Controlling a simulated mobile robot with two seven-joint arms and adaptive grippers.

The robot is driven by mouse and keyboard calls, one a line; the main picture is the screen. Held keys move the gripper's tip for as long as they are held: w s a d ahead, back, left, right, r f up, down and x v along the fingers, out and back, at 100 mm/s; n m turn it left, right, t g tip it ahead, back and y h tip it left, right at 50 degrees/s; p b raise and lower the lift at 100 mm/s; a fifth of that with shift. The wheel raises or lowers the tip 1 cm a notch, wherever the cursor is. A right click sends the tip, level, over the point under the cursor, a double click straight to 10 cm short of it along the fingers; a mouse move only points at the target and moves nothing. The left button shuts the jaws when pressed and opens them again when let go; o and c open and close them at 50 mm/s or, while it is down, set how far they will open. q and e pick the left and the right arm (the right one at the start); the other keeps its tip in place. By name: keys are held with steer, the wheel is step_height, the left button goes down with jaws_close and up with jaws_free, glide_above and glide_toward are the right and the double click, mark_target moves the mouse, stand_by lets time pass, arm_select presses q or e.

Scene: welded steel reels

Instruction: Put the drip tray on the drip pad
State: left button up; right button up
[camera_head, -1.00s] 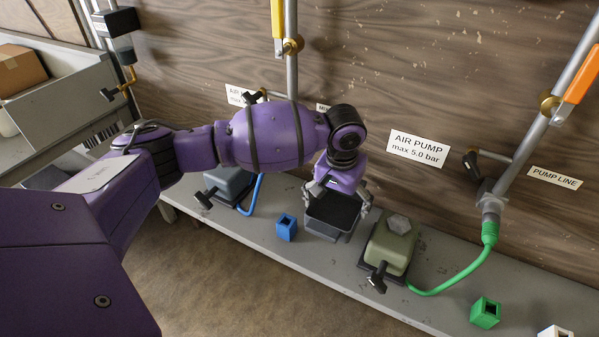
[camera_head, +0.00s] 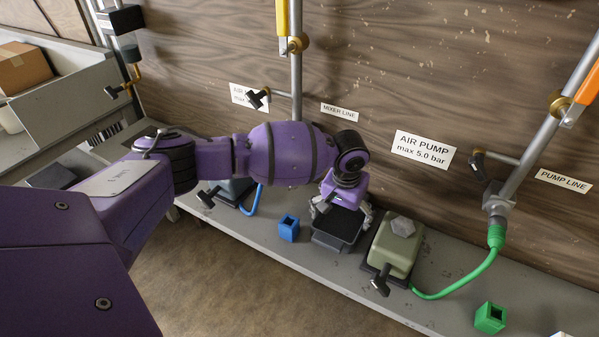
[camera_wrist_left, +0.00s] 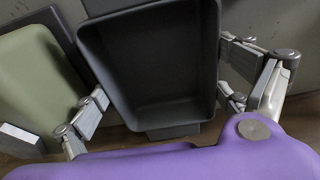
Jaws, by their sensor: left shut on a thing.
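The drip tray (camera_head: 338,226) is a dark grey, open, empty rectangular box. It is low over the grey bench, between a blue block and the green-grey pump; it also fills the middle of the left wrist view (camera_wrist_left: 150,65). My left gripper (camera_head: 343,208) is above the tray with its fingers on opposite sides, shut on it. I cannot tell whether the tray touches what is under it. The drip pad cannot be made out clearly and may be hidden under the tray. My right gripper is not in view.
The pump (camera_head: 393,247) stands close to the right of the tray, with a green hose (camera_head: 463,283) beyond. The blue block (camera_head: 289,228) is close on the left. A green block (camera_head: 490,318) lies farther right. The wooden wall (camera_head: 390,80) rises behind, carrying pipes.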

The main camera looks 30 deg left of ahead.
arm_select(q)
steer(key=shift+w, duration=0.1)
steer(key=o, duration=1.3)
steer(key=shift+f, duration=0.1)
steer(key=shift+c, duration=0.2)
